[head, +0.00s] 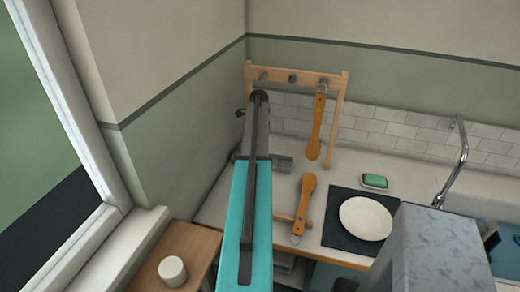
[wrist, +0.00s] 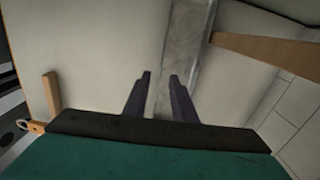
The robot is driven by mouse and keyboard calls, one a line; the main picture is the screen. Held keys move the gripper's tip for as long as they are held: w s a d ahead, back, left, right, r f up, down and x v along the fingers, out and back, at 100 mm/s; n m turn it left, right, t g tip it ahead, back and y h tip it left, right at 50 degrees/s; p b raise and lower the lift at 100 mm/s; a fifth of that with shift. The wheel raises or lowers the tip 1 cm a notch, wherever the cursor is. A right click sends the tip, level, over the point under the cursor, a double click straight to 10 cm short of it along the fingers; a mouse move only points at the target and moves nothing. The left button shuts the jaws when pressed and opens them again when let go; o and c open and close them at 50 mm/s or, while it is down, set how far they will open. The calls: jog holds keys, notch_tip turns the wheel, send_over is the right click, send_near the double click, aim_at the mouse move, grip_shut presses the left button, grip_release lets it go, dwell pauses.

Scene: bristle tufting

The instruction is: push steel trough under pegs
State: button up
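The steel trough (wrist: 186,55) is a long grey channel lying on the pale counter in the wrist view. In the head view only its grey right end (head: 284,162) shows beside my arm; my arm hides the rest. The wooden peg rack (head: 330,78) stands at the back with dark pegs (head: 292,78) on its top bar. A wooden brush (head: 315,128) hangs from the right peg. My gripper (wrist: 160,75) has its two dark fingers apart, with the trough seen between them. I cannot tell whether they touch it. My arm hides the gripper in the head view.
A second wooden brush (head: 304,205) lies on the counter, right of my arm. A white plate (head: 366,218) sits on a dark mat (head: 335,235), with a green sponge (head: 374,181) behind it. A tap (head: 459,160) stands at right. A white cup (head: 172,270) is at lower left.

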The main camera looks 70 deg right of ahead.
jog(key=shift+s, duration=0.1)
jog(key=shift+s+d+f+p, duration=0.1)
jog(key=shift+f+p, duration=0.2)
jog(key=shift+f, duration=0.5)
jog(key=shift+f+p, duration=1.05)
jog(key=shift+f, duration=1.9)
grip_shut()
